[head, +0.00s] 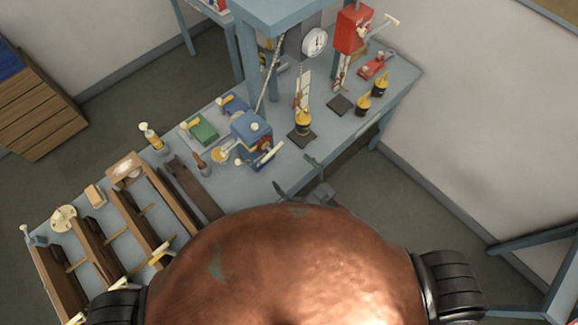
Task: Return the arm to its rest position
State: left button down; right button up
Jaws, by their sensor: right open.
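My right gripper (295,174) is a small grey shape just above the copper-coloured dome. Its two dark fingers are spread apart with nothing visible between them. It is at the front edge of the blue-grey workbench (240,185), near the blue machine. The rest of my right arm is hidden behind the dome. My left gripper is not in view.
A blue vice-like machine (252,137) with a pale handle stands on the bench, close to the gripper. Wooden racks (130,218) fill the left end. Open floor (420,225) lies to the right.

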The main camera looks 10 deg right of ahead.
jog(key=s+d+f+m+g+h+b, duration=0.1)
jog(key=s+d+f+g+h+b, duration=0.35)
jog(key=f, duration=1.05)
jog(key=d+f+m+t+h+b, duration=0.15)
jog(key=d+f, duration=0.55)
jog(key=f, duration=0.8)
jog(key=s+d+f+m+g+h+b, duration=0.15)
jog(key=d+f+b, duration=0.35)
jog(key=f, duration=0.9)
jog(key=s+d+f+g+h+b, duration=0.1)
jog(key=s+d+f+g+b, duration=0.1)
jog(key=s+f, duration=0.7)
jog(key=s+d+f+m+g+h+b, duration=0.1)
jog(key=s+d+f+g+b, duration=0.2)
jog(key=s+f, duration=0.7)
jog(key=s+d+f+m+g+h+b, duration=0.1)
jog(key=s+d+f+g+b, duration=0.2)
jog(key=s+d+f, duration=0.3)
jog(key=s+f+g, duration=0.1)
jog(key=s+f, duration=0.3)
jog(key=s, duration=0.5)
jog(key=shift+s+d+f, duration=0.2)
jog(key=shift+s, duration=0.05)
